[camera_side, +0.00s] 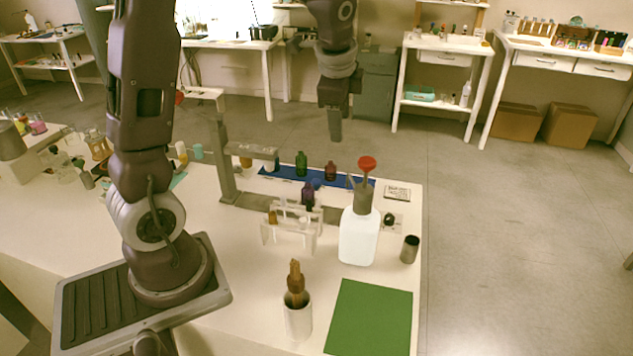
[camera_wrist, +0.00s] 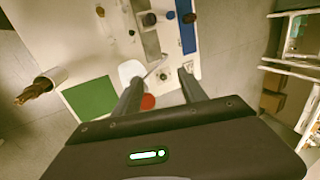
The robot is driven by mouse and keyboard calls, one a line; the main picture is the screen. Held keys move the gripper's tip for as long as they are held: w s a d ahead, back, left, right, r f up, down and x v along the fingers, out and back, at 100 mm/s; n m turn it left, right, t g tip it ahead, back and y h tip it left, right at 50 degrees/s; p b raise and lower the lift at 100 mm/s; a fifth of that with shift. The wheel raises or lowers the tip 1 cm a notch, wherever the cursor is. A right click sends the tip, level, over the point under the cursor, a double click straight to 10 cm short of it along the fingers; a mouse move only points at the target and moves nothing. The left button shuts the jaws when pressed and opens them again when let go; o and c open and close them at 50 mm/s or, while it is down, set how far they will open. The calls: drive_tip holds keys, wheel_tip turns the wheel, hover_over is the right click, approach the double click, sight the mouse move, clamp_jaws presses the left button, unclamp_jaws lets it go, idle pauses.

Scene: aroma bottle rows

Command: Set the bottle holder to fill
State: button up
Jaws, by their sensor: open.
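My gripper (camera_side: 335,135) is open and empty, held well above the table. A pale, see-through rack that looks like the bottle holder (camera_side: 290,238) stands mid-table, with an amber bottle (camera_side: 272,217) at its left end. A purple bottle (camera_side: 307,194) stands at or just behind the rack; I cannot tell which. No label reading "fill" is legible.
A grey stand (camera_side: 228,160) with a horizontal arm rises behind the rack. Green and red bottles stand on a blue mat (camera_side: 347,182) at the back. A white cup (camera_side: 298,320) holding brown sticks, a green mat (camera_side: 370,318) and a dark small cup (camera_side: 410,249) are in front.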

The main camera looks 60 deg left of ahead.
drive_tip(key=w+a+f+m+g, duration=0.2)
drive_tip(key=w+a+f+m, duration=0.35)
drive_tip(key=a+f, duration=0.55)
drive_tip(key=m+g+y, duration=0.1)
drive_tip(key=m, duration=0.2)
approach(317, 181)
drive_tip(key=f, duration=0.1)
drive_tip(key=shift+m+y, duration=0.25)
drive_tip(key=shift+y, duration=0.05)
drive_tip(key=x, duration=0.8)
drive_tip(key=shift+r, duration=0.1)
drive_tip(key=shift+d, duration=0.1)
drive_tip(key=shift+c, duration=0.2)
clamp_jaws()
